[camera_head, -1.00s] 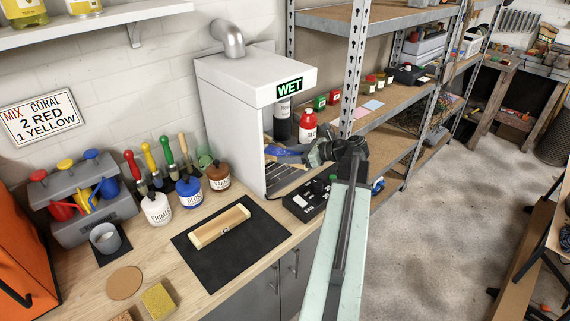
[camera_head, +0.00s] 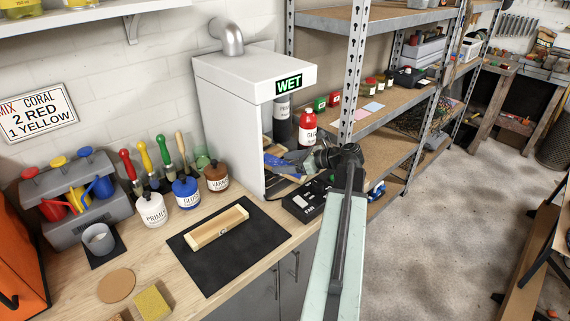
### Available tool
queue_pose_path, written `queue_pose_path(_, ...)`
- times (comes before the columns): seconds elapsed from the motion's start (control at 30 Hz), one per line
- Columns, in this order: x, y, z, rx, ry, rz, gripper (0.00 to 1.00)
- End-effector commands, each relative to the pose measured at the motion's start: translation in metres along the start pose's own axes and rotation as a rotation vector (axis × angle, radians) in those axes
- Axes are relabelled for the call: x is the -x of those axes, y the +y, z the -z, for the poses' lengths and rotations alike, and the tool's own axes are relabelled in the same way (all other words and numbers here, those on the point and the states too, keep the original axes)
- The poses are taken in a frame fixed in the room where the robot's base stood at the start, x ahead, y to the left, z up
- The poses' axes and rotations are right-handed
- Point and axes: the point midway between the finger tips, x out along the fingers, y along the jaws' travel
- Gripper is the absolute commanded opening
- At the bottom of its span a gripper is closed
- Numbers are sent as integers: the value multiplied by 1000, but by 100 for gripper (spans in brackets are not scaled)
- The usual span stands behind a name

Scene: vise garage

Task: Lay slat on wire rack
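My gripper (camera_head: 291,164) is at the open front of the white WET cabinet (camera_head: 230,123), left of my dark wrist. A blue piece shows at the gripper, with wood-coloured parts beside it; these are too small to tell whether they are fingers or a held slat. Whether the jaws are open or shut is unclear. The wire rack is mostly hidden by my gripper and the cabinet wall; a dark bit of it shows low in the opening (camera_head: 276,187). A pale wooden piece (camera_head: 217,228) lies on the black mat (camera_head: 203,262) on the bench.
A black switch box (camera_head: 301,206) stands just right of the opening. A red bottle (camera_head: 307,127) is behind my gripper. Metal shelving (camera_head: 356,75) is close on the right.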

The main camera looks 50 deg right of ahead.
Motion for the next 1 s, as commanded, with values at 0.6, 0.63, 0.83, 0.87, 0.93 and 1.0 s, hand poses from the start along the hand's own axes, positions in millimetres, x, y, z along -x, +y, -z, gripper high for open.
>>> queue_pose_path(0.6,75,0,-8,-1,0,3,72)
queue_pose_path(0.63,81,0,-8,0,0,2,72)
queue_pose_path(0.83,114,0,-6,0,0,0,72)
queue_pose_path(0.87,116,0,-5,0,0,0,72)
queue_pose_path(0.93,120,0,-4,1,0,-1,72)
queue_pose_path(1.0,121,0,-4,1,0,-1,72)
